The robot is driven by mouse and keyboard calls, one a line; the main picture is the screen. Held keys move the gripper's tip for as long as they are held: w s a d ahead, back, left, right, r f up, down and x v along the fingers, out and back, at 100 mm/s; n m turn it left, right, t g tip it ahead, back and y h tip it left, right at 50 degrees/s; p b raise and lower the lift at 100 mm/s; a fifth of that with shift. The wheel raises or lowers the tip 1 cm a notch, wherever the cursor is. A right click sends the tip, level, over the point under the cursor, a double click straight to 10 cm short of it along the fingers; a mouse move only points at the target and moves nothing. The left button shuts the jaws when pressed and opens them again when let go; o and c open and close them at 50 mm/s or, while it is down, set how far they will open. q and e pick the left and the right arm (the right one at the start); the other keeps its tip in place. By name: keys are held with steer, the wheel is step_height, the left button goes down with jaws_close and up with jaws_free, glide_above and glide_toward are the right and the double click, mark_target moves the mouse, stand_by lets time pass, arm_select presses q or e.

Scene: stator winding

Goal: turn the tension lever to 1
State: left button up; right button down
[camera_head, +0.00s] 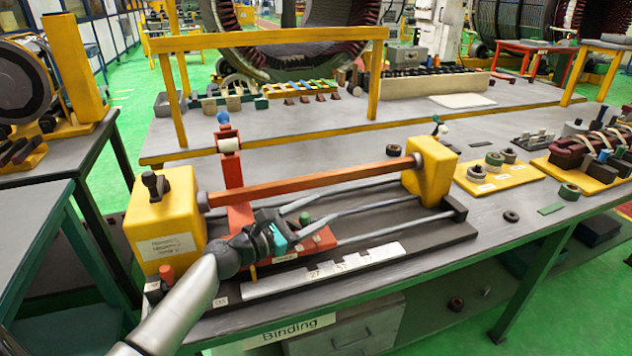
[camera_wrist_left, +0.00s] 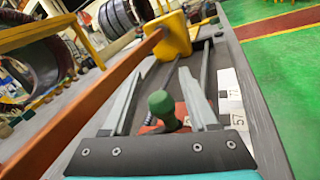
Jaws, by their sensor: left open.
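A green-knobbed lever (camera_head: 304,218), which looks like the tension lever, stands on the red carriage (camera_head: 318,243) of the binding machine. Its green knob (camera_wrist_left: 161,104) shows large in the left wrist view, between the two fingers and near the palm. My left gripper (camera_head: 322,203) is open, low over the carriage, with its fingers on either side of the knob. I cannot tell whether either finger touches it. The knob's stem and any dial marks around it are mostly hidden. My right gripper is not in view.
A long orange bar (camera_head: 310,182) runs above the carriage between two yellow end blocks (camera_head: 165,222). A red upright (camera_head: 233,175) with a white roller stands behind my gripper. A white numbered strip (camera_head: 325,270) lies along the front. Yellow boards with rings (camera_head: 500,178) sit at right.

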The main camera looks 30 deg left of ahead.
arm_select(q)
step_height(320, 180, up, 20)
steer(key=p, duration=1)
steer(key=shift+f+p, duration=0.15)
steer(key=shift+p, duration=0.25)
